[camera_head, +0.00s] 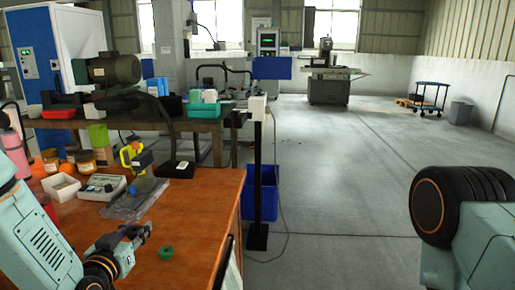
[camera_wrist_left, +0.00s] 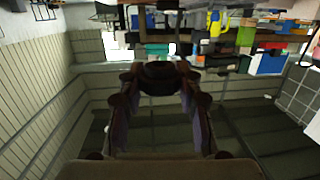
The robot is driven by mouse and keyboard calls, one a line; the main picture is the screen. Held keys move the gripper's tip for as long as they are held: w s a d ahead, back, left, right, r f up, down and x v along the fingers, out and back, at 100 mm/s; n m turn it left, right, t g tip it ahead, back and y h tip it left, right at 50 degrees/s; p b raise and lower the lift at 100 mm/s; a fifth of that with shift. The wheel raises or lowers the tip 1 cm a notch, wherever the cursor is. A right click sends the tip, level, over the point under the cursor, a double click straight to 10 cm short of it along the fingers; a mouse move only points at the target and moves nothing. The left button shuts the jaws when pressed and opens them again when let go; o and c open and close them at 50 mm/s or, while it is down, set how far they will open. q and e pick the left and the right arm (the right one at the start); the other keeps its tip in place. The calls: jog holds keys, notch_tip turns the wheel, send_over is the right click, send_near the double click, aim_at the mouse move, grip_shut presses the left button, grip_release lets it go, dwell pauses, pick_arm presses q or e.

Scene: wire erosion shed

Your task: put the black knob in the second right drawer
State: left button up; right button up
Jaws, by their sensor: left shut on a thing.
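My left gripper (camera_head: 138,233) is above the orange-brown wooden bench (camera_head: 205,205) in the head view, pointing right. In the left wrist view, my left gripper (camera_wrist_left: 160,88) is shut on a dark rounded thing, which looks like the black knob (camera_wrist_left: 160,78), held between its fingertips. In the head view the knob is too small and dark to make out. The bench's right side is seen nearly edge-on, so I cannot tell its drawers apart or whether one is open. My right gripper is out of view.
A green ring (camera_head: 165,252) lies on the bench near my left gripper. A grey flat pack (camera_head: 135,200), a meter (camera_head: 101,187), a white box (camera_head: 61,187) and jars stand behind it. A blue bin (camera_head: 262,190) and a black post stand right of the bench. The floor farther right is open.

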pick_arm(q)
jog(key=s+d+m+h, duration=0.1)
jog(key=s+d, duration=0.1)
jog(key=s+d+f+m+h, duration=0.1)
jog(key=s+d+h, duration=0.1)
jog(key=s+d+f+m+h, duration=0.1)
jog(key=s+d+h, duration=0.1)
jog(key=s+d, duration=0.1)
jog(key=shift+s+f+m+g, duration=0.1)
jog(key=shift+m+g, duration=0.2)
jog(key=shift+g, duration=0.1)
jog(key=s+d+m+g+h, duration=0.1)
jog(key=s+d+m+h, duration=0.1)
jog(key=s+d, duration=0.3)
jog(key=s+h, duration=0.1)
jog(key=s, duration=0.3)
jog(key=shift+f, duration=0.3)
